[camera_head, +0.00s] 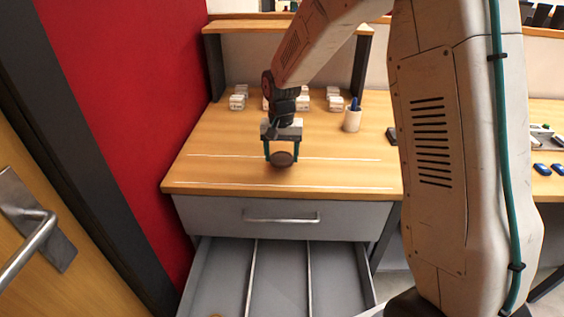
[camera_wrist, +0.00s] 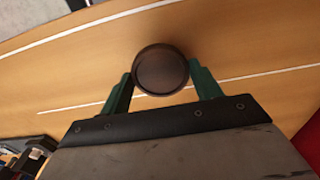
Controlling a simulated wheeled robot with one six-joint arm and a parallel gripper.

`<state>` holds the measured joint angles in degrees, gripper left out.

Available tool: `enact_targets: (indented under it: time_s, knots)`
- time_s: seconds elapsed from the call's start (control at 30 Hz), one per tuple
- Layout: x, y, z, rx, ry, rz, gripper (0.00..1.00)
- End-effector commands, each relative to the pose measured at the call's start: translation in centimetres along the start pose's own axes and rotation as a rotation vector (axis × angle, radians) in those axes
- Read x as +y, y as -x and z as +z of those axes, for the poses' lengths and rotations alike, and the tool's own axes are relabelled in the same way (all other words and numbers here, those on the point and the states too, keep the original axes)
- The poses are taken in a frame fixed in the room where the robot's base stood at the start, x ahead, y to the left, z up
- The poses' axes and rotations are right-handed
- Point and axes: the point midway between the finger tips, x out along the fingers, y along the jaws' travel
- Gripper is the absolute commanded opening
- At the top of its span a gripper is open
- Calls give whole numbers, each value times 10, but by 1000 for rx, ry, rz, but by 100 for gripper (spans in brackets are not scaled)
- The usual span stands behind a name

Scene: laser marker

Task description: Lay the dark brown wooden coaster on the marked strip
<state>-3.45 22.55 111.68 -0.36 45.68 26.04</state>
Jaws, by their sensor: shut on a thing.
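The dark brown round coaster (camera_head: 283,159) is between the fingers of my gripper (camera_head: 282,153) in the head view. In the wrist view the coaster (camera_wrist: 160,70) sits between the two green fingertips (camera_wrist: 161,84), which press on its sides. The marked strip (camera_head: 225,170) is the bench area between two thin white lines, one behind and one along the front edge. The coaster is over or near the back line. I cannot tell whether it touches the bench top.
Several small white boxes (camera_head: 237,102) stand at the back under the shelf. A white cup (camera_head: 352,120) with blue items stands back right. Below the bench a divided grey drawer (camera_head: 277,280) is open. The bench top left and right of my gripper is clear.

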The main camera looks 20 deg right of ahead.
Motion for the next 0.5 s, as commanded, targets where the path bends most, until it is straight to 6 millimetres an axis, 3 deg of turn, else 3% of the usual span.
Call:
enact_targets:
  time_s: [0.17, 0.5]
  knots:
    - [1, -29, 2, -6, 0, 3, 41]
    - [1, -33, 2, -4, 0, 2, 41]
